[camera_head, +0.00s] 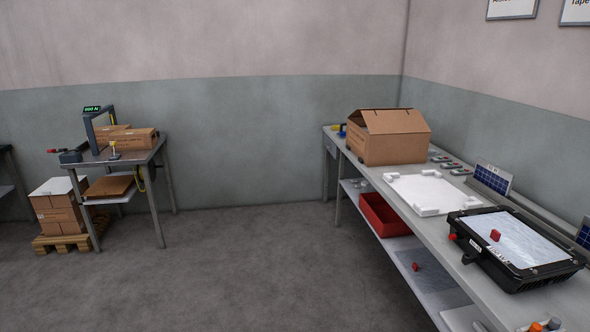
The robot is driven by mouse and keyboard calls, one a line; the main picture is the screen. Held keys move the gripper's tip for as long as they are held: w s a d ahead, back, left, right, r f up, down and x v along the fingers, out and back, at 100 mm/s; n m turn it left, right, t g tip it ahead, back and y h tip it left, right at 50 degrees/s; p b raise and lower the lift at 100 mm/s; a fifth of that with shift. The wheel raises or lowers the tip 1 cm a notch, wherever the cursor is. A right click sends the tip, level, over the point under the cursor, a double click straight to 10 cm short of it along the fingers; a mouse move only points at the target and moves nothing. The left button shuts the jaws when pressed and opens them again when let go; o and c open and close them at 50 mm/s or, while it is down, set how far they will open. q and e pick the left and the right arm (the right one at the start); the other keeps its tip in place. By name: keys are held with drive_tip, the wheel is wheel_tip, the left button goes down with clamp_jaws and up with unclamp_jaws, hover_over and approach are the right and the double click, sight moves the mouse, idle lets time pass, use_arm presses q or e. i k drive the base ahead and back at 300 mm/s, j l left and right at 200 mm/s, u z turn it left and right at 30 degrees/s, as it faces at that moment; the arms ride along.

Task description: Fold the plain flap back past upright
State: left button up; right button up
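A brown cardboard box (392,150) stands on the far part of the grey workbench on the right. A broad flap (396,121) on its near side slopes up and back from the top edge; no print is readable on it. A narrower flap or panel (356,120) shows at the box's left end. I cannot tell for certain which flap is the plain one. The inside of the box and any flaps on its far side are hidden. Neither of my grippers is in view, and nothing of mine touches the box.
A red bin (386,214) sits on the lower shelf. A table (137,160) with cartons stands at left. Open floor lies between.

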sight(396, 120)
drive_tip(key=i+u, duration=0.25)
drive_tip(key=i, duration=1.8)
drive_tip(key=i+z, duration=0.2)
drive_tip(key=i, duration=0.35)
drive_tip(key=i+z, duration=0.15)
drive_tip(key=i, duration=0.35)
drive_tip(key=i+j+z, duration=0.2)
drive_tip(key=i, duration=0.35)
drive_tip(key=i+j+z, duration=0.2)
drive_tip(key=i, duration=0.3)
drive_tip(key=i+z, duration=0.4)
drive_tip(key=i+j+z, duration=0.1)
drive_tip(key=i+z, duration=0.3)
drive_tip(key=i+j+z, duration=0.2)
drive_tip(key=i+z, duration=0.2)
drive_tip(key=i+j+z, duration=0.4)
drive_tip(key=k+l, duration=0.1)
